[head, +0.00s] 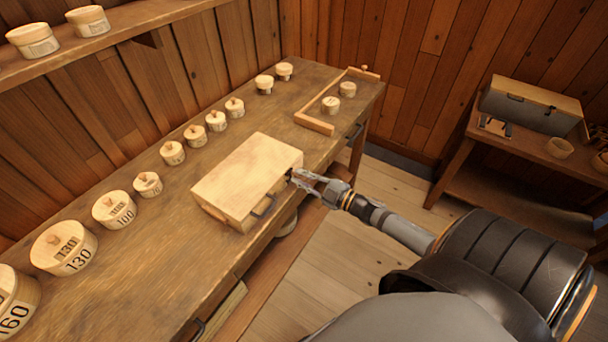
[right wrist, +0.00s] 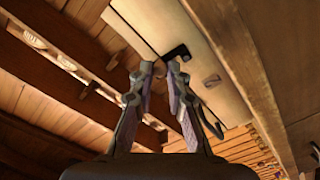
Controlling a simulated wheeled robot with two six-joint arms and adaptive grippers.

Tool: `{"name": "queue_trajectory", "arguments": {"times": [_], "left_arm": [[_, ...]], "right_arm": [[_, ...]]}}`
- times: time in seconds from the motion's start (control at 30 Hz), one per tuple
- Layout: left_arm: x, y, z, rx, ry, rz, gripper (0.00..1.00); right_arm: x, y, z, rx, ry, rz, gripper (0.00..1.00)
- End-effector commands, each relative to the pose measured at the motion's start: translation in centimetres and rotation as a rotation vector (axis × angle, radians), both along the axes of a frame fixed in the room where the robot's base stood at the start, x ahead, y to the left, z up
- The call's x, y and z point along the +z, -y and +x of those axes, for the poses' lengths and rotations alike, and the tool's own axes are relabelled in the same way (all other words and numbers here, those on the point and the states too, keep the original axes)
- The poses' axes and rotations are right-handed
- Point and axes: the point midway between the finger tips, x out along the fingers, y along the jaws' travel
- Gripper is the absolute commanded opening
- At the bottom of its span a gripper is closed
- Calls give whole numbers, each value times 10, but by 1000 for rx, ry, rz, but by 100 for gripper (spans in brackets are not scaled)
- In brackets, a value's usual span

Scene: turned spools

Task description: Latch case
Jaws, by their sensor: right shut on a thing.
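The case (head: 245,175) is a pale wooden box lying flat on the workbench, its lid down, with a dark handle (head: 264,207) on its front face. In the right wrist view the pale case front (right wrist: 195,30) carries a black latch (right wrist: 177,52) just by the fingertips. My right gripper (head: 293,176) is at the right end of the case front. It is shut on the latch, though the fingers (right wrist: 158,72) partly hide the contact. I cannot tell how far the latch is turned. My left gripper is not in view.
Several round wooden boxes (head: 172,153) line the workbench (head: 150,270) along the wall. A wooden frame (head: 314,124) with two small round boxes lies at the bench's far end. A shelf (head: 120,22) hangs above. A side table (head: 500,150) with a grey-fronted case stands at right.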

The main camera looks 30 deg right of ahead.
Motion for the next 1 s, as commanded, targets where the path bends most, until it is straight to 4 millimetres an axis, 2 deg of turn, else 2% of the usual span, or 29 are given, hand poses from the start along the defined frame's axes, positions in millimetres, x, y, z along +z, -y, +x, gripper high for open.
{"name": "queue_trajectory", "arguments": {"times": [0.33, 0.83, 0.87, 1.0], "left_arm": [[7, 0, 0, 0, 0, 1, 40], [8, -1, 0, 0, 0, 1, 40], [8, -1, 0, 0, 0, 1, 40], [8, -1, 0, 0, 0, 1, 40]], "right_arm": [[2, -3, -1, 0, 49, -109, 0], [2, -4, -1, 0, 56, -125, 0], [2, -4, -1, 0, 56, -125, 17], [2, -4, -1, 0, 56, -124, 36]]}}
